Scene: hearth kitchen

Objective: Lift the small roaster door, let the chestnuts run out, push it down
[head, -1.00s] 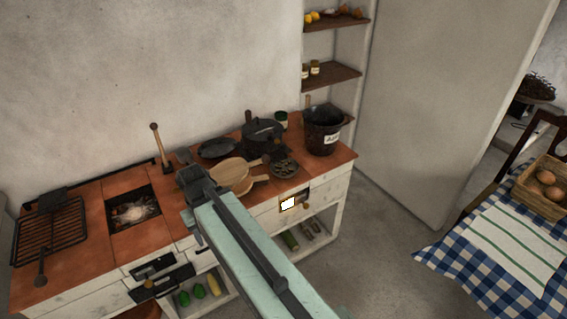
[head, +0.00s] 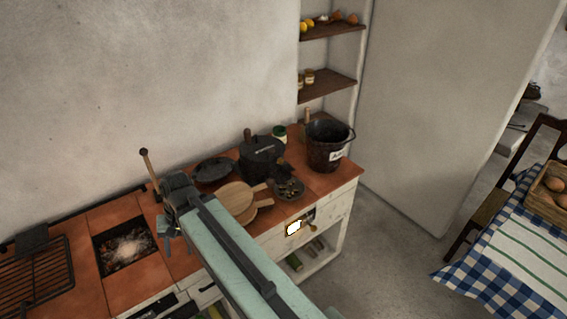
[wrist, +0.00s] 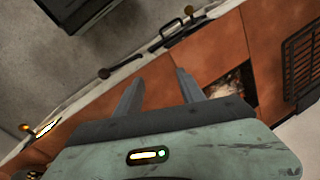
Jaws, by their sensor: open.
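A dark, drum-like roaster (head: 262,158) stands near the back of the tiled counter in the head view. A small dark dish (head: 289,190) holding brown bits, perhaps chestnuts, sits just in front of it. The small door cannot be made out. My gripper (head: 168,228) is over the counter, left of the roaster and apart from it, between the fire opening and the wooden boards. In the wrist view my gripper (wrist: 157,76) has its two fingers apart with nothing between them. The roaster is not seen in the wrist view.
Round wooden boards (head: 236,198) and a black pan (head: 213,169) lie left of the roaster. A dark labelled bucket (head: 327,148) stands to its right. The fire opening (head: 124,246) and grill rack (head: 35,280) are at left. A checked table (head: 475,268) is at right.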

